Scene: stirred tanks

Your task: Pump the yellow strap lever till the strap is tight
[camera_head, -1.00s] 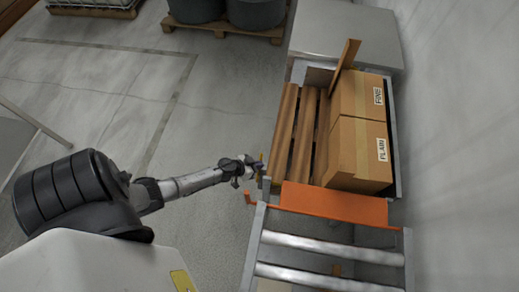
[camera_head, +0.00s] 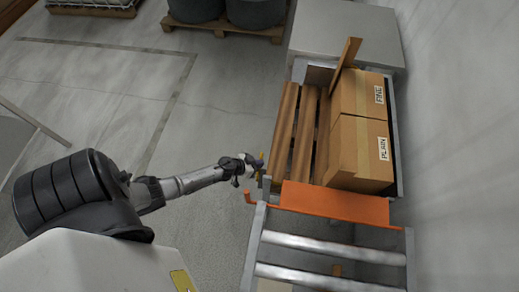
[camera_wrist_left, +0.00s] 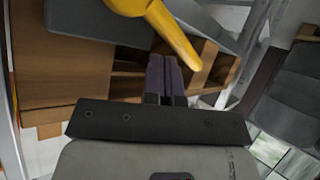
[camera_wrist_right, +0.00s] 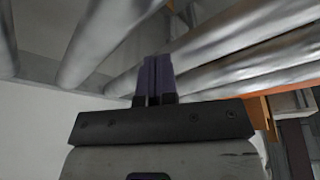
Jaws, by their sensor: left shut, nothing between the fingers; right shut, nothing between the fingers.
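The yellow strap lever (camera_wrist_left: 168,30) shows large at the top of the left wrist view, slanting down to the right. A small yellow part of it (camera_head: 261,161) shows at the left side of the frame in the head view. My left gripper (camera_head: 256,167) is shut and empty there; in the left wrist view its fingertips (camera_wrist_left: 165,62) are close to the lever's lower edge. Whether they touch it I cannot tell. My right gripper (camera_wrist_right: 154,62) is shut and empty below metal rollers; it is hidden in the head view. The strap itself I cannot make out.
Two cardboard boxes (camera_head: 352,150) stand on the right of the wooden-slatted frame (camera_head: 283,130). An orange plate (camera_head: 334,203) lies in front of them, with a roller conveyor (camera_head: 331,249) nearer to me. Metal rollers (camera_wrist_right: 245,50) run close above my right gripper.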

